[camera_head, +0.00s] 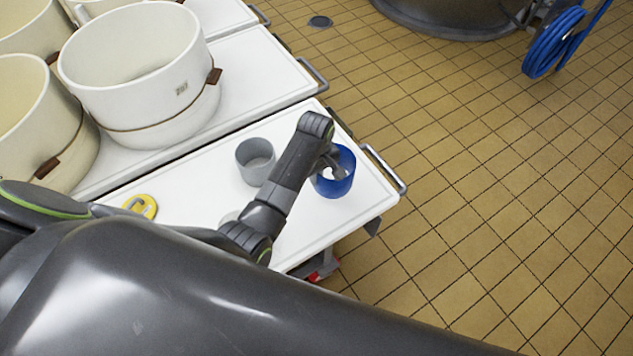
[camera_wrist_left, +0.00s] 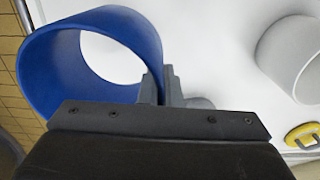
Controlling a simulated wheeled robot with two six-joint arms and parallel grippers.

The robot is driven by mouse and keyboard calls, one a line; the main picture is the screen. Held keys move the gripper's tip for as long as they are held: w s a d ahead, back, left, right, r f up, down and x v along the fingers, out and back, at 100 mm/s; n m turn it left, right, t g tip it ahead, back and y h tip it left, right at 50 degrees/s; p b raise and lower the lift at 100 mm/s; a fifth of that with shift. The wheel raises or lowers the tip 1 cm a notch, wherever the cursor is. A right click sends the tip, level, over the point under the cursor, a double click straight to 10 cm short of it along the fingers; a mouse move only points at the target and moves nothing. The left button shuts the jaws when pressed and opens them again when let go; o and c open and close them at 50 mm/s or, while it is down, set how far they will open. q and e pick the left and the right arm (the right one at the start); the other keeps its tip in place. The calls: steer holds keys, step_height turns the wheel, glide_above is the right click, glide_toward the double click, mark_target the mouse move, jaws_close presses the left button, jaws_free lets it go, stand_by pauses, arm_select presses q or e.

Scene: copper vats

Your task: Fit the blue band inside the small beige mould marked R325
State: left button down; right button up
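The blue band (camera_head: 343,185) is an open ring at the right end of the nearest white table. It also shows in the left wrist view (camera_wrist_left: 48,75), with the white surface visible through it. My left gripper (camera_head: 328,166) is at the band's left side. In the left wrist view its fingers (camera_wrist_left: 161,86) are close together, one on either side of the band's wall. I cannot tell whether the band touches the table. Several large beige moulds stand at the left; one (camera_head: 125,95) bears a small label too small to read, so I cannot identify R325.
A grey cup (camera_head: 254,172) stands on the white table (camera_head: 180,178), left of my left forearm. It also shows in the left wrist view (camera_wrist_left: 285,50). Tiled floor is open to the right.

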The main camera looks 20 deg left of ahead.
arm_select(q)
steer(key=shift+r, duration=1.9)
steer(key=shift+r, duration=0.1)
